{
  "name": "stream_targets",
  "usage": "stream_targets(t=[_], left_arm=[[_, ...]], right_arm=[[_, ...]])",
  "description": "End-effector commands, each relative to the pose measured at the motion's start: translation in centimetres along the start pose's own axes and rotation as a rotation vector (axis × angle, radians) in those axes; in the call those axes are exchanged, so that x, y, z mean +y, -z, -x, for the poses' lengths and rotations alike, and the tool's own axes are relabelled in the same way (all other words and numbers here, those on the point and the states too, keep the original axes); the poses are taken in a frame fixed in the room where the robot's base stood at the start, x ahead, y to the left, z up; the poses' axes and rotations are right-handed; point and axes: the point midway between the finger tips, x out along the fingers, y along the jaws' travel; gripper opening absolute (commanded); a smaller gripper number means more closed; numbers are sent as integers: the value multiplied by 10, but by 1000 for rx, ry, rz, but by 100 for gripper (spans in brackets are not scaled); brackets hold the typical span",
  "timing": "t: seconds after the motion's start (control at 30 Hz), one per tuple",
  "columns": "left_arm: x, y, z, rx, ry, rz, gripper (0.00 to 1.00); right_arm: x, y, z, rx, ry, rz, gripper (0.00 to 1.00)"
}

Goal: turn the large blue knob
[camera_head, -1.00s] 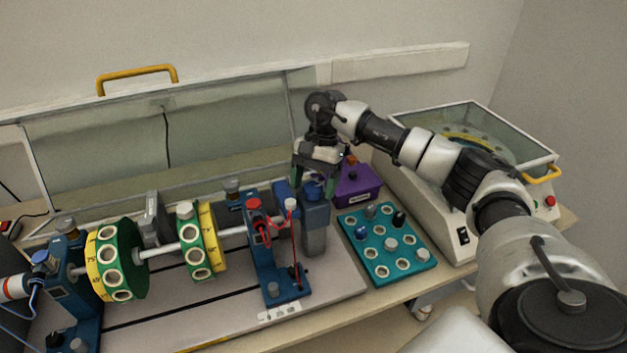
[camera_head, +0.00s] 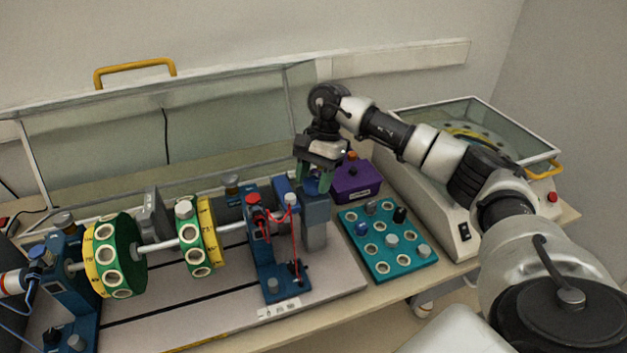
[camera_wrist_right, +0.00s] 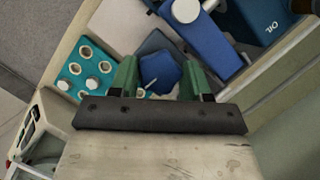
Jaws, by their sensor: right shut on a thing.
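The large blue knob (camera_wrist_right: 160,72) shows in the right wrist view between the two green fingers of my right gripper (camera_wrist_right: 158,80). The fingers sit on either side of it and are shut on it. In the head view my right gripper (camera_head: 315,182) points down over the top of the grey-blue block (camera_head: 315,222) at the right end of the shaft rig. The knob is mostly hidden there by the fingers. My left gripper is not in view.
A teal tray (camera_head: 408,268) with holes and several small pegs lies right of the rig. A purple box (camera_head: 356,186) stands behind it. A blue bearing stand (camera_head: 268,260) with red wires is close left of the gripper. A white machine (camera_head: 440,222) stands at the right.

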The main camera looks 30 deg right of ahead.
Motion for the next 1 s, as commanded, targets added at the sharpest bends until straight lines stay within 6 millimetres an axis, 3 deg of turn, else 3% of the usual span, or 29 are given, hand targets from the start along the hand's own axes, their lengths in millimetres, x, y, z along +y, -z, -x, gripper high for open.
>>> stream_targets(t=[0.4, 1.0], left_arm=[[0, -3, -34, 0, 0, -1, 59], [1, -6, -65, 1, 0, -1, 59]], right_arm=[[2, 2, -2, 1, 145, -339, 24], [3, -1, -2, 0, 364, -863, 24]])
